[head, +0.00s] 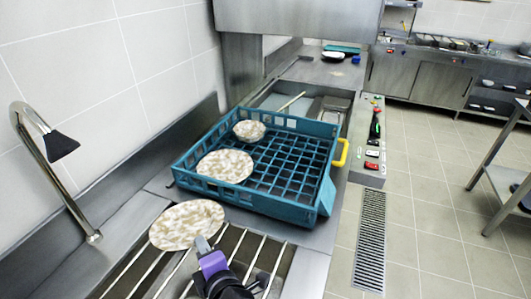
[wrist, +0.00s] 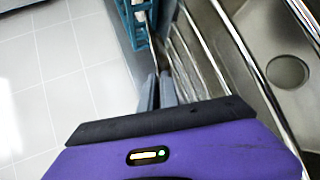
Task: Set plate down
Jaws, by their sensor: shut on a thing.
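A mottled white-and-brown plate (head: 180,226) is at the near left in the head view, above the metal bars by the sink. My gripper (head: 203,246) is shut on this plate at its near edge. The plate appears tilted; whether it touches anything below is unclear. In the wrist view my gripper's grey fingers (wrist: 160,92) are close together; the plate is hard to make out there. A teal dish rack (head: 318,203) stands just beyond the held plate. It holds a second mottled plate (head: 225,167) and a mottled bowl (head: 249,130).
Metal bars (head: 233,248) span the sink at the near end. A tap (head: 62,190) rises on the left beside the tiled wall. The right half of the rack is empty. Open floor lies to the right.

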